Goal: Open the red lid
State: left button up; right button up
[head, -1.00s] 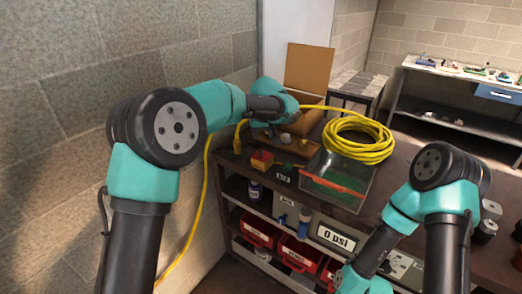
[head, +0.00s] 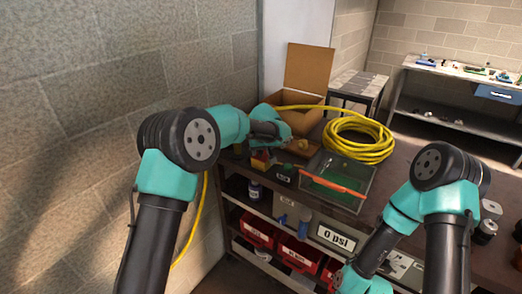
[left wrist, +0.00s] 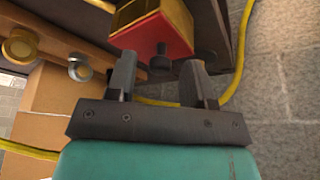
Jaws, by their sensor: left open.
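A small yellow box with a red lid (head: 261,162) sits on the left end of the dark workbench. In the left wrist view the red lid (left wrist: 153,36) faces my left gripper (left wrist: 157,75), and a black knob (left wrist: 160,60) sticks out from it. My left gripper is open, with one finger on each side of the knob in that view. I cannot tell whether either finger touches it.
An open cardboard box (head: 300,100) stands behind the gripper. A coiled yellow hose (head: 357,150) lies to the right, its line running past my left arm. A clear bin (head: 357,198) with an orange-red edge is right of the lid. Shelves below hold red bins (head: 300,250).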

aim_at(265, 154)
pick_arm(q)
jog(key=shift+c, duration=0.4)
grip_shut()
jog(key=shift+w+r, duration=0.1)
jog(key=shift+w+d+r+g+y, duration=0.2)
jog(key=shift+w+r+g+y, duration=0.2)
jog(key=shift+g, duration=0.25)
jog(key=shift+w+d+r+g+y, duration=0.15)
jog(key=shift+w+r+g+y, duration=0.1)
jog(key=shift+g+y, duration=0.35)
jog(key=shift+w+d+r+m+g+y, duration=0.2)
jog(key=shift+w+r+m+g+y, duration=0.1)
jog(key=shift+w+m+g, duration=0.25)
jog(key=shift+s+d+f+g, duration=0.1)
jog(key=shift+s+g, duration=0.05)
jog(key=shift+g, duration=0.35)
jog(key=shift+o, duration=0.4)
grip_release()
